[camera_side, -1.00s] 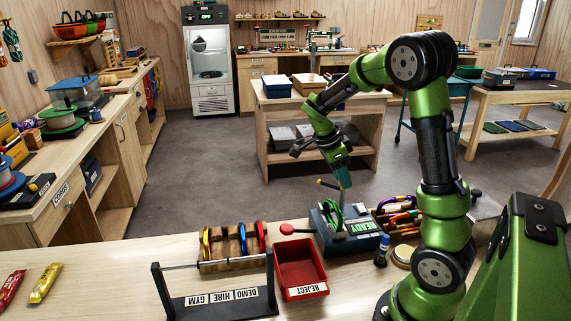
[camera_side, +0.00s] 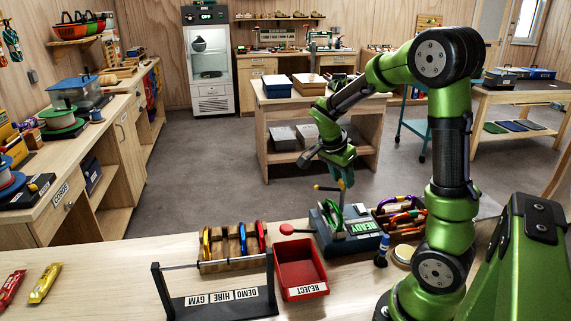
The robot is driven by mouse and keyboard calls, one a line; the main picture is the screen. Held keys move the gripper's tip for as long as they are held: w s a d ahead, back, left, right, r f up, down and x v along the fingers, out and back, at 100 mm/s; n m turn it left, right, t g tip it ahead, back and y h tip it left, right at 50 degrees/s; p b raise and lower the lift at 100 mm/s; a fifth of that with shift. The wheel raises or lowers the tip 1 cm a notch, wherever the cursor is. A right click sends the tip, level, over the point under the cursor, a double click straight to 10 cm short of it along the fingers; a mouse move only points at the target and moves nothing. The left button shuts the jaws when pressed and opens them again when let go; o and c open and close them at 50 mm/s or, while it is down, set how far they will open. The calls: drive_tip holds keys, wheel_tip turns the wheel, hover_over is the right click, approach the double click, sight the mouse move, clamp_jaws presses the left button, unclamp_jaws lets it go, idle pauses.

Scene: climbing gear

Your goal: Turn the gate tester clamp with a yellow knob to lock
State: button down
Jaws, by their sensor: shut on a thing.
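The gate tester (camera_side: 366,242) is a dark blue-grey box on the bench, with a lit display reading READY. A green carabiner (camera_side: 333,217) stands upright on it. The clamp's short bar ends in a yellow knob (camera_side: 317,187), which sticks out to the left above the tester. My gripper (camera_side: 344,186) points down over the tester and is shut on the clamp at the right end of this bar. The fingers hide the exact grip. The yellow knob itself is free of the fingers.
A red REJECT tray (camera_side: 301,269) and a red round paddle (camera_side: 288,229) are left of the tester. A labelled rack (camera_side: 222,302) and a wooden holder with coloured carabiners (camera_side: 232,247) stand further left.

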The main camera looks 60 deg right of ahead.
drive_tip(key=n, duration=0.2)
drive_tip(key=n+t, duration=0.1)
drive_tip(key=n, duration=0.1)
drive_tip(key=n+t, duration=0.1)
drive_tip(key=n, duration=0.1)
drive_tip(key=shift+s+r, duration=0.1)
drive_tip(key=shift+s, duration=0.15)
drive_tip(key=n+t, duration=0.1)
drive_tip(key=n, duration=0.2)
drive_tip(key=n+t+y, duration=0.1)
drive_tip(key=n, duration=0.2)
drive_tip(key=shift+s+d+n+t, duration=0.1)
drive_tip(key=shift+s+n+t, duration=0.1)
drive_tip(key=shift+n+t, duration=0.1)
drive_tip(key=c, duration=0.8)
unclamp_jaws()
drive_tip(key=v, duration=1.6)
drive_tip(key=shift+s+r, duration=0.2)
drive_tip(key=shift+r, duration=0.2)
